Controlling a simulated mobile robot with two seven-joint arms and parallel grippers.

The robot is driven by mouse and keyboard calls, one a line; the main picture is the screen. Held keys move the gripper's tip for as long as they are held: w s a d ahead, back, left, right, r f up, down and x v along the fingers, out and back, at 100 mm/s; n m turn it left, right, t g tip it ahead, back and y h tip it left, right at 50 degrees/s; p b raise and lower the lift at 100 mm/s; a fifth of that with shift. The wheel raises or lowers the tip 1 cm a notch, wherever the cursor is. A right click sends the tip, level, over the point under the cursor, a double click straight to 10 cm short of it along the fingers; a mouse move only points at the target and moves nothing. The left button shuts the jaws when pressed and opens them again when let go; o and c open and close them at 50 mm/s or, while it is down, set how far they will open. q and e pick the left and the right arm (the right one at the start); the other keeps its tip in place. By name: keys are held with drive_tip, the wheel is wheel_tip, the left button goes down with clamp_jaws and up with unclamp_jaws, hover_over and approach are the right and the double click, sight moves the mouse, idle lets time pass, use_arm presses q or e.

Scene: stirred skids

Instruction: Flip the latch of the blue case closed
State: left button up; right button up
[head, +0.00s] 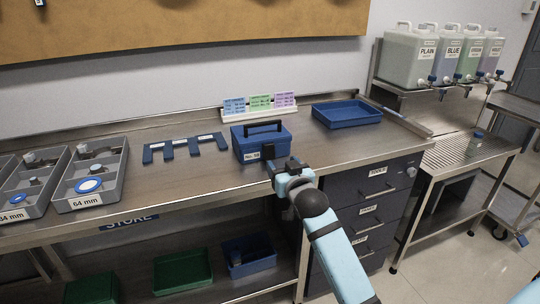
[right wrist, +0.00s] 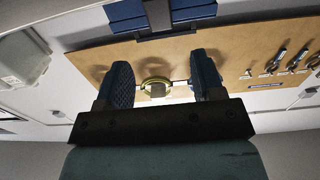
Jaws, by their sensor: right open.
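The blue case (head: 250,145) stands upright on the steel bench, with a dark handle on top and a label on its front. My right gripper (head: 284,165) is at the front right of the case, in front of it. In the right wrist view its two blue-padded fingers (right wrist: 164,68) are open and apart. A blue body (right wrist: 190,12), apparently the case, shows at the top of that view, with a dark strip ahead of the fingers. A small yellowish round part (right wrist: 155,86) appears between the fingers; I cannot tell what it is. The latch is not clear in either view. My left gripper is out of view.
A blue tray (head: 346,116) lies right of the case. A card holder (head: 262,109) stands behind it. Flat blue pieces (head: 187,146) lie to its left, and grey bins (head: 110,190) stand further left. Drawers (head: 370,215) are under the bench at right.

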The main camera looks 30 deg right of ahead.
sight(270, 150)
drive_tip(key=b+x, duration=0.1)
drive_tip(key=x, duration=0.6)
drive_tip(key=shift+w, duration=0.35)
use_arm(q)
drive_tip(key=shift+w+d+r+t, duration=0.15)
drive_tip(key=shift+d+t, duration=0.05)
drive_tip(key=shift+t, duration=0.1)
use_arm(e)
drive_tip(key=shift+w+d, duration=0.15)
drive_tip(key=shift+w, duration=0.35)
drive_tip(key=c, duration=0.9)
drive_tip(key=shift+f+b, duration=0.2)
drive_tip(key=shift+b, duration=0.25)
drive_tip(key=shift+c, duration=0.2)
drive_tip(key=t+b, duration=0.2)
drive_tip(key=shift+w+f+t+h+b, duration=0.1)
drive_tip(key=shift+f+t+h+b, duration=0.2)
drive_tip(key=shift+b, duration=0.05)
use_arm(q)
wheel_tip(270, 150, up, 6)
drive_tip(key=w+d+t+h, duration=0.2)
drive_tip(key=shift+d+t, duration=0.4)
use_arm(e)
drive_tip(key=shift+r, duration=0.15)
